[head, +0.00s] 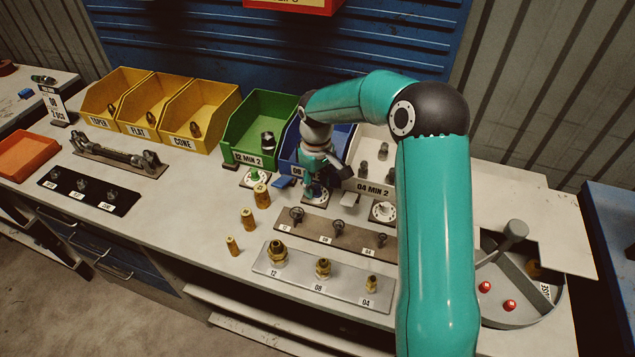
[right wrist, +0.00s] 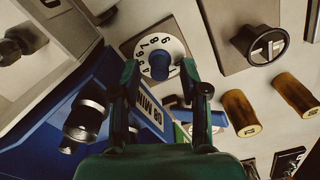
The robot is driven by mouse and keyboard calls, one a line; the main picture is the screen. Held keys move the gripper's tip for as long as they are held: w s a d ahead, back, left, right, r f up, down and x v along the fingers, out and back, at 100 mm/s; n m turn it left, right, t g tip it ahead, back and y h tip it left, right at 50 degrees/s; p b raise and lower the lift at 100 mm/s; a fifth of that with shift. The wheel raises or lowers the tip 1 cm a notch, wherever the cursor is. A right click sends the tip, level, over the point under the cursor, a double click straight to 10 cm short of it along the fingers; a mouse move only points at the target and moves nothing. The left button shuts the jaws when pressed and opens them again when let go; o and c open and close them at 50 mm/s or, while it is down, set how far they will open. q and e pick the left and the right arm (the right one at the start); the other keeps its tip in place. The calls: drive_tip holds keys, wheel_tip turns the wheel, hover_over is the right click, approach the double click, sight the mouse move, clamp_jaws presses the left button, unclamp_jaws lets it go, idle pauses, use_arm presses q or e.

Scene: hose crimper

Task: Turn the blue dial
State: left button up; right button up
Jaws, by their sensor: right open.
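The blue dial (right wrist: 158,66) has a blue knob on a white numbered face set on a square plate. In the right wrist view its knob shows between the fingertips of my right gripper (right wrist: 160,72), which is open. Whether the fingers touch the knob, I cannot tell. In the head view my right gripper (head: 318,176) points down over the blue dial (head: 315,194), in front of the blue bin, and partly hides it. My left gripper is not in view.
A green dial (head: 254,177) stands to the left and a white dial (head: 383,211) to the right. The blue bin (head: 342,140) is close behind. Brass cylinders (head: 262,196) and a strip of dark fittings (head: 338,231) stand nearby in front.

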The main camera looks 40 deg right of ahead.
drive_tip(key=shift+f, duration=0.25)
clamp_jaws()
drive_tip(key=shift+d, duration=0.2)
drive_tip(key=shift+a, duration=0.15)
drive_tip(key=shift+n, duration=3)
